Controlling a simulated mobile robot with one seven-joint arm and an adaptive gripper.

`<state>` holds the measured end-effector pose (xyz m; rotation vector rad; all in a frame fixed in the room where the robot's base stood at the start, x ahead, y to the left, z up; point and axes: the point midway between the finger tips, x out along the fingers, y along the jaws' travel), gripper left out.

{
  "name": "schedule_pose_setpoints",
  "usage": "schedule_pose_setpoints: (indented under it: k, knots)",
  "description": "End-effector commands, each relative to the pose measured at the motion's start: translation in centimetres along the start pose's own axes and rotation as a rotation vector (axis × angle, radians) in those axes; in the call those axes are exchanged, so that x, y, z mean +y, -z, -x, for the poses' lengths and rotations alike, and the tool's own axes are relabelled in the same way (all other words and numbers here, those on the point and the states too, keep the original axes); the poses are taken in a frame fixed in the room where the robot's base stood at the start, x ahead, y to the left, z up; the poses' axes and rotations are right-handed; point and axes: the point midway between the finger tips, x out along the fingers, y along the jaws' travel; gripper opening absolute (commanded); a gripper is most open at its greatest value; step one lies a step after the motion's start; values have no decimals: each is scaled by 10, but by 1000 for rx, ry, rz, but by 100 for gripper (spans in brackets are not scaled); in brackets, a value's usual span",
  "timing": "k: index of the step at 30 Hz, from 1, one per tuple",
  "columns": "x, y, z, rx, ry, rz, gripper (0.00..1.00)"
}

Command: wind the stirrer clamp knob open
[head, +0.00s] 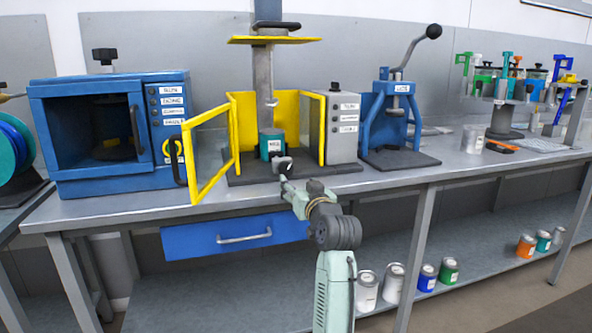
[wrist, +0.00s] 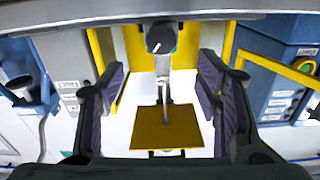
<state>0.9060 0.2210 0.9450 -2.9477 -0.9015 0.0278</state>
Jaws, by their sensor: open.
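In the wrist view a dark round knob (wrist: 160,38) with a white mark on its face sits ahead of my gripper (wrist: 164,90), centred between the fingers. The fingers are spread wide with nothing between them, and the knob is apart from them. In the head view the stirrer (head: 264,75) is a grey column in a yellow guard, with a teal can (head: 271,143) at its foot. My gripper (head: 285,172) is in front of the can, low over the stirrer's dark base. There I cannot clearly separate the knob from my gripper.
The guard's yellow-framed door (head: 209,155) stands open on the left, close to my arm. A blue cabinet (head: 110,135) is left and a blue lever press (head: 395,120) right. A yellow plate (head: 273,40) tops the stirrer. The bench front edge runs under my arm.

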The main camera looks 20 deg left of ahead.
Motion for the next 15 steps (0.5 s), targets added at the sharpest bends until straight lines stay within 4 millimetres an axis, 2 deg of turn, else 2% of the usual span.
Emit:
schedule_pose_setpoints:
  k: [5, 15]
  knots:
    - [-2, 2, -19, -2, 2, 1, 58]
    - [-1, 2, -82, -1, 1, -1, 58]
